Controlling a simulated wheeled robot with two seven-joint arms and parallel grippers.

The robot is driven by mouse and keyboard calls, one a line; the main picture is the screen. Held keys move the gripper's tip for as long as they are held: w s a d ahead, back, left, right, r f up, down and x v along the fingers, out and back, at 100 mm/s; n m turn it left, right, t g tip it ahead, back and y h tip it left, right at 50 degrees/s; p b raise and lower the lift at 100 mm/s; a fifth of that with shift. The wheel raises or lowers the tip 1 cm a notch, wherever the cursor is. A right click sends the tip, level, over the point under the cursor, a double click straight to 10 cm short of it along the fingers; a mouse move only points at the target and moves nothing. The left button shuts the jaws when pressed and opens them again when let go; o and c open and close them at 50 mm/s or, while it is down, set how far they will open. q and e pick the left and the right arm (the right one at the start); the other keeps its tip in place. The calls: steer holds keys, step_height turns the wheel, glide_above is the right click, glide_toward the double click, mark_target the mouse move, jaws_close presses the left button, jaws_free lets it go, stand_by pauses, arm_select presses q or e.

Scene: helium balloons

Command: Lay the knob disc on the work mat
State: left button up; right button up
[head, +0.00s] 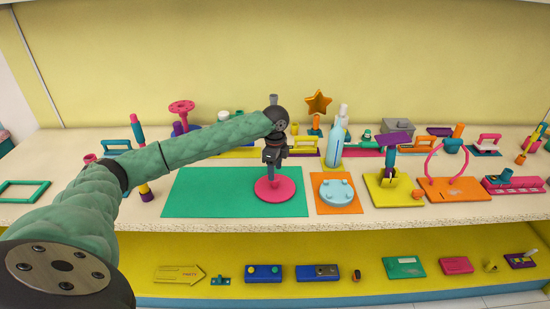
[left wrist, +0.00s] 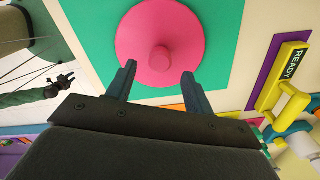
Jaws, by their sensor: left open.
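The pink knob disc (head: 279,190) appears to lie flat on the green work mat (head: 225,195), near its right side. In the left wrist view the disc (left wrist: 185,35) shows its round knob (left wrist: 160,58) with green mat (left wrist: 92,20) around it. My left gripper (head: 271,168) is over the disc, pointing down, open and empty. Its two fingertips (left wrist: 159,72) stand apart, with the knob showing between and just beyond them. No contact with the knob is visible. A dark gripper on a green arm, apparently my right one (left wrist: 62,82), shows small at the left of the wrist view.
A yellow plate (head: 380,200) with a post is farther right.

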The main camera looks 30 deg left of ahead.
arm_select(q)
step_height(320, 180, up, 7)
steer(key=b, duration=0.1)
steer(key=shift+f+b, duration=0.15)
steer(key=shift+b, duration=0.25)
arm_select(e)
steer(key=r, duration=0.1)
steer(key=a+r, duration=0.1)
steer(key=r, duration=0.1)
steer(key=w+r, duration=0.1)
steer(key=r, duration=0.1)
steer(key=shift+w+a+r, duration=0.1)
steer(key=shift+a+r, duration=0.05)
steer(key=shift+r, duration=0.05)
